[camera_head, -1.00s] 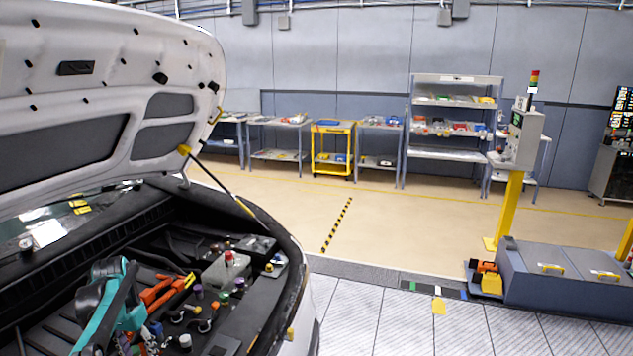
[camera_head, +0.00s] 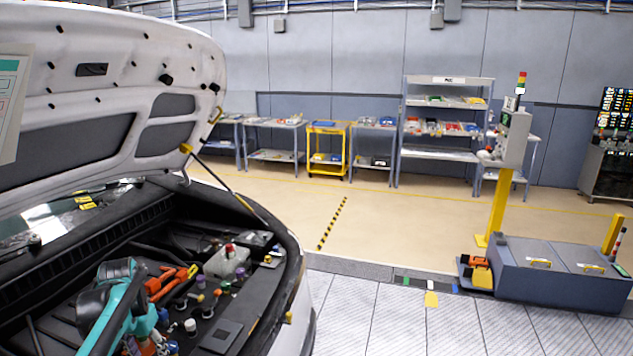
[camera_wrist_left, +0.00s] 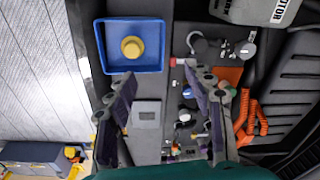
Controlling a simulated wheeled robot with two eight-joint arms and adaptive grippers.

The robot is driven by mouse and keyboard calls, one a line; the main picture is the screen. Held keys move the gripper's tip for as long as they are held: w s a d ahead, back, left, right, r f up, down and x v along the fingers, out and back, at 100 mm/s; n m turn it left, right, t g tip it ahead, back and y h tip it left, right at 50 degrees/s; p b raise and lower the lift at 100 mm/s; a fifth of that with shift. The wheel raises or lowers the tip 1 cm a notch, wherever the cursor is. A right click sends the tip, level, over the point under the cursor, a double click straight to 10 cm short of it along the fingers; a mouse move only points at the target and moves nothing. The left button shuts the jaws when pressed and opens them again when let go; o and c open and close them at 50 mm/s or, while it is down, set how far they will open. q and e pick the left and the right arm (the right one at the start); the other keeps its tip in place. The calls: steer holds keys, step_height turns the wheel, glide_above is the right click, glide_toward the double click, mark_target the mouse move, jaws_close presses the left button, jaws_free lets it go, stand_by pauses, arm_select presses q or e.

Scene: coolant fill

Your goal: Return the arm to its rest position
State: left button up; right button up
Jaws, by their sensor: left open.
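My left arm (camera_head: 118,300), teal with dark joints, reaches over the open engine bay in the head view; its fingertips cannot be made out there. In the left wrist view my left gripper (camera_wrist_left: 162,88) has its two dark fingers spread apart with nothing held between them. Beyond the fingers are a grey square plate (camera_wrist_left: 147,114) and small coloured caps. A blue square tray (camera_wrist_left: 104,58) with a yellow round cap (camera_wrist_left: 132,47) lies up and left of the fingers. A pale reservoir with a red cap (camera_head: 229,249) sits in the bay. My right gripper is not in view.
The raised hood (camera_head: 190,60) overhangs the bay at left. Orange hoses (camera_wrist_left: 250,112) run right of the fingers. A grey cabinet (camera_head: 575,278) stands at right, beside a yellow post (camera_head: 497,205). Shelving (camera_head: 447,130) lines the back wall. The floor between is clear.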

arm_select(q)
steer(key=s+d+r+t, duration=0.2)
steer(key=s+d, duration=0.3)
steer(key=d, duration=0.3)
steer(key=s+d+r+t, duration=0.1)
steer(key=s+d+r, duration=0.1)
steer(key=s+d, duration=0.35)
steer(key=s+d+f+t, duration=0.3)
steer(key=s+d+f, duration=0.1)
steer(key=s+d, duration=0.3)
steer(key=d, duration=0.2)
steer(key=shift+s+d+f, duration=0.35)
steer(key=shift+f, duration=0.05)
